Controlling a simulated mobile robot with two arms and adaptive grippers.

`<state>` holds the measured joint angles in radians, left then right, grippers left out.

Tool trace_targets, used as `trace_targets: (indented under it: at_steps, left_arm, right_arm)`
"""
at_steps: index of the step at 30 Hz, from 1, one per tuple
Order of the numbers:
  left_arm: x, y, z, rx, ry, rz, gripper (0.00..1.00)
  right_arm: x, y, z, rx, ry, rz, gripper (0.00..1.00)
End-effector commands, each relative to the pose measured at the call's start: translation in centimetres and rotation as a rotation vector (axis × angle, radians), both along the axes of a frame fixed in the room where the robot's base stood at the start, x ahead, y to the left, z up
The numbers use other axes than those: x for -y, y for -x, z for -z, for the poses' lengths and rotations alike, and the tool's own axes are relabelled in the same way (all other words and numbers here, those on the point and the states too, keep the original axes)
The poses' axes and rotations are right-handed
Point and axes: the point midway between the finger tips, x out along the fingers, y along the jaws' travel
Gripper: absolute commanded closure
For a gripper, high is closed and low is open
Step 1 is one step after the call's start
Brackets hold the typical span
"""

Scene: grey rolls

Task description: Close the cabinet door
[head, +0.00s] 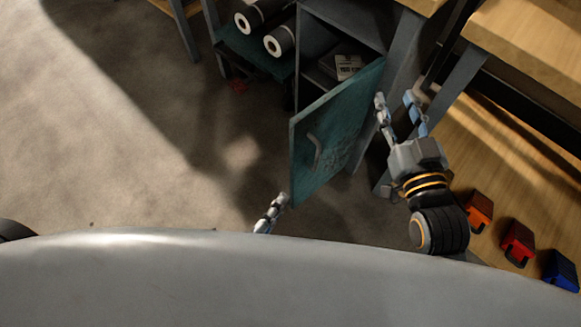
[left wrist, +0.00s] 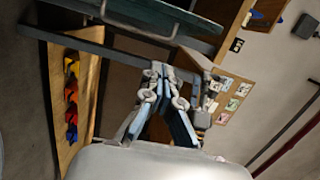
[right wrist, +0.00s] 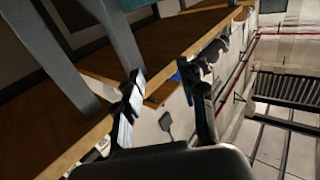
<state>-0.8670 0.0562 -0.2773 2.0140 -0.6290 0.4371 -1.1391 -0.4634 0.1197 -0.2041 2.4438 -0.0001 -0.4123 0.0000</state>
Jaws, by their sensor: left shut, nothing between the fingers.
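The teal cabinet door (head: 338,133) stands open, swung out from the cabinet (head: 345,20), with a curved handle (head: 316,150) on its face. In the left wrist view a teal panel with a bar handle, apparently the door (left wrist: 170,10), crosses the top. My left gripper (head: 278,203) is close to the door's near lower corner; I cannot tell if it touches. Its fingertips meet in the left wrist view (left wrist: 165,72), empty. My right gripper (head: 396,98) is right of the door, its fingers apart and empty; they also show apart in the right wrist view (right wrist: 160,78).
Grey rolls (head: 279,41) lie on a shelf left of the open compartment, and a labelled box (head: 348,66) sits inside it. A wooden bench (head: 525,45) is at the right. Orange, red (head: 517,243) and blue bins lie at the lower right.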

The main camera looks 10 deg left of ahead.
Motion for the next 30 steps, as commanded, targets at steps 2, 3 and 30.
trace_targets:
  at_steps: [2, 3, 30]
  left_arm:
    - [0.5, 0.3, 0.2, 0.02, -0.024, 0.015, 1.0]
    - [0.7, 0.1, 0.2, 0.023, -0.028, 0.017, 1.0]
    - [2.1, -11.0, 0.1, 0.019, -0.025, 0.014, 1.0]
  right_arm:
    - [-0.1, 0.0, 0.0, 0.006, -0.004, -0.003, 0.6]
    - [-0.2, 0.0, -0.1, 0.013, -0.006, -0.004, 0.6]
    - [-0.9, 2.1, -8.9, 0.512, -0.15, -0.029, 0.6]
